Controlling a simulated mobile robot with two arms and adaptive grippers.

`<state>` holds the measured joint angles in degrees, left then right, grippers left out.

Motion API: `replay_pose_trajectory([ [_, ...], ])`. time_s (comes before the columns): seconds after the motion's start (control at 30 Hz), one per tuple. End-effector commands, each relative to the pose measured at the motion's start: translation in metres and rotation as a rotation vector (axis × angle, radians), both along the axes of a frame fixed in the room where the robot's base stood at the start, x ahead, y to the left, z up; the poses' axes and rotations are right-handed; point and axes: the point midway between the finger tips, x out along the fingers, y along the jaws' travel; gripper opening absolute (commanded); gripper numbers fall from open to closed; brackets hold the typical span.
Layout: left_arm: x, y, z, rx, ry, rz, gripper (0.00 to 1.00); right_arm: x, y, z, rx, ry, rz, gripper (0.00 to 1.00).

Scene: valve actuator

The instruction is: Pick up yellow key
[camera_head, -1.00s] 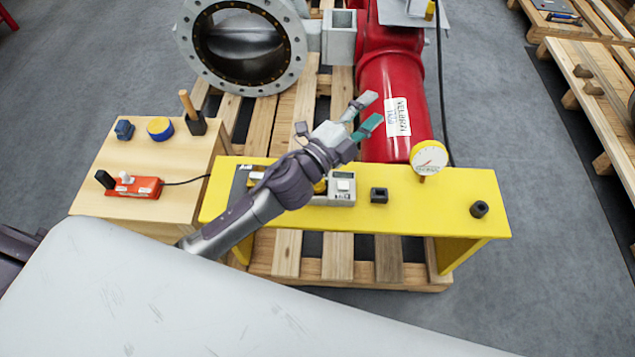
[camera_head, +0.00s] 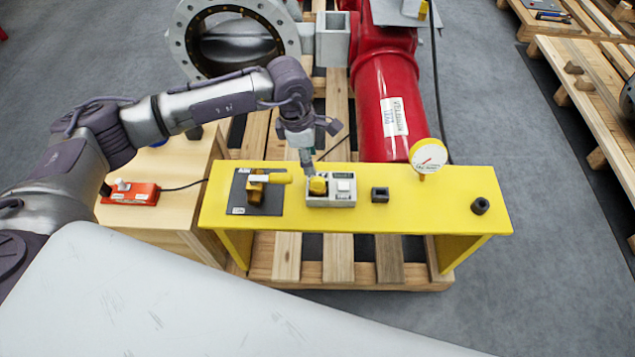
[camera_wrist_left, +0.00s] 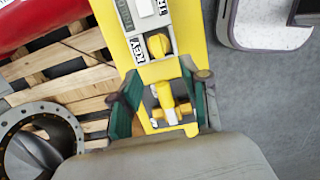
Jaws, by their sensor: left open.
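The yellow key (camera_head: 318,185) is a small yellow knob-like piece on a grey-white box (camera_head: 331,202) on the yellow bench. It also shows in the left wrist view (camera_wrist_left: 158,44), beside a label reading KEY. My left gripper (camera_head: 308,160) points down just above the key, seen nearly edge-on. In the left wrist view its green-padded fingers (camera_wrist_left: 161,72) are spread and empty, with the key just beyond their tips. Whether a finger touches the key cannot be told. My right gripper is out of view.
A yellow-handled valve (camera_head: 262,186) on a dark plate stands left of the box; it appears between my fingers in the left wrist view (camera_wrist_left: 168,104). A black socket (camera_head: 379,194) and gauge (camera_head: 428,156) are to the right. The bench's right part is mostly clear.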

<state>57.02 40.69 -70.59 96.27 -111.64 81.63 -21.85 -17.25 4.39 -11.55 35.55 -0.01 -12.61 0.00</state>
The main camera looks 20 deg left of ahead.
Motion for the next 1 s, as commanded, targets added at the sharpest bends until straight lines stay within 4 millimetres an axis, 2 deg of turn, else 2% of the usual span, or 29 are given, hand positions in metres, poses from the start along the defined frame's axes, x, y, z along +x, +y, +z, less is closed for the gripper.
replay_pose_trajectory([
  [0.1,0.000,-0.004,-0.025,-0.001,0.004,0.001,0.46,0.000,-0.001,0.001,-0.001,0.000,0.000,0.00],
  [0.2,0.002,-0.007,-0.039,-0.004,0.003,0.001,0.46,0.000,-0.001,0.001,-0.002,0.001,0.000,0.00],
  [0.47,0.003,-0.011,-0.058,-0.005,0.003,0.000,0.46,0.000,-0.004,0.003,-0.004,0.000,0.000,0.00],
  [0.7,0.008,-0.016,-0.093,-0.005,0.003,0.002,0.46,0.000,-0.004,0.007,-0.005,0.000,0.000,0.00],
  [0.8,0.008,-0.017,-0.100,-0.005,0.002,0.002,0.46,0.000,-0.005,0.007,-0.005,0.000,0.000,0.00],
  [1.0,0.009,-0.017,-0.101,-0.005,0.001,0.002,0.46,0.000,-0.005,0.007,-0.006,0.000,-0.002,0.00],
])
